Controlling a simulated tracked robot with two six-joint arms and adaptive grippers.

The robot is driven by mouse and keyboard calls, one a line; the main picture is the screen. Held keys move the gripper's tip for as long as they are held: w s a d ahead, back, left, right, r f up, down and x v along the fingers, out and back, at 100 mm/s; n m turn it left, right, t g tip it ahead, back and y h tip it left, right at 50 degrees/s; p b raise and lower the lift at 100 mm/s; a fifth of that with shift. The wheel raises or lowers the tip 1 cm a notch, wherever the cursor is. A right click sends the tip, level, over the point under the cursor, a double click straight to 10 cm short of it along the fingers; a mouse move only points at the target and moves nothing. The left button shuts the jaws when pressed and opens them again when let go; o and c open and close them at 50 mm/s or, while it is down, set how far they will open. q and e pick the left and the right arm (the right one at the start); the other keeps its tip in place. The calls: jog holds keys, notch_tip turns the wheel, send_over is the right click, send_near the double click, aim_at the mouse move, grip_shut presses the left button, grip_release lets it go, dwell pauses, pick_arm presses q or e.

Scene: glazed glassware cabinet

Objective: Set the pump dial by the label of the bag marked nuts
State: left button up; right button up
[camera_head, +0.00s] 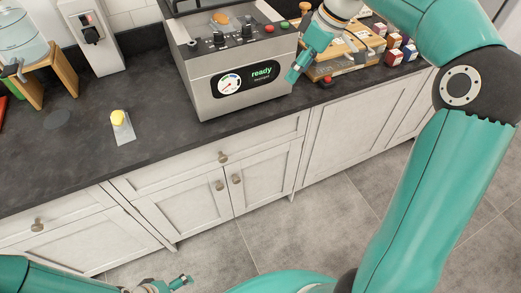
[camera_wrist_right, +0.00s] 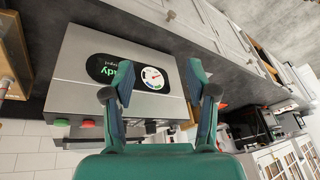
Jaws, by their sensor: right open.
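The grey machine (camera_head: 205,97) on the counter has a dark display with a round gauge and the green word "ready". Black knobs sit on its upper panel, one left (camera_head: 219,39) and one right (camera_head: 247,31); I cannot read their markings. Small packs with red and blue parts (camera_head: 393,57) stand right of the machine; no "nuts" label is readable. My right gripper (camera_head: 293,75) is at the machine's front right corner, open and empty. In the right wrist view its fingers (camera_wrist_right: 160,92) frame the machine's face. My left gripper (camera_head: 182,281) is low at the bottom edge, away from the counter.
A red button (camera_head: 269,28) and a green button (camera_head: 284,24) sit on the machine. A wooden stand (camera_head: 345,60) is behind my right gripper. A yellow piece on a pale plate (camera_head: 122,133) lies on the left counter. Counter between it and the machine is clear.

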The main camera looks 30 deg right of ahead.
jog(key=a+f+m, duration=0.1)
jog(key=a+f, duration=0.2)
jog(key=f, duration=0.5)
jog(key=w+a+f+m, duration=0.1)
jog(key=a+f, duration=0.3)
jog(key=f, duration=0.4)
jog(key=a+f+m, duration=0.1)
jog(key=a+f, duration=0.3)
jog(key=f, duration=0.5)
jog(key=shift+w+g, duration=0.15)
jog(key=shift+g, duration=0.25)
jog(key=s+a+f+m, duration=0.2)
jog(key=s+a+f, duration=0.4)
jog(key=s+f, duration=0.2)
jog(key=s+a+f+m+g+y, duration=0.1)
jog(key=s+a+f+m, duration=0.1)
jog(key=s+a+f, duration=0.5)
jog(key=shift+s+a+f, duration=0.3)
jog(key=shift+s+f, duration=0.9)
jog(key=shift+s, duration=1.5)
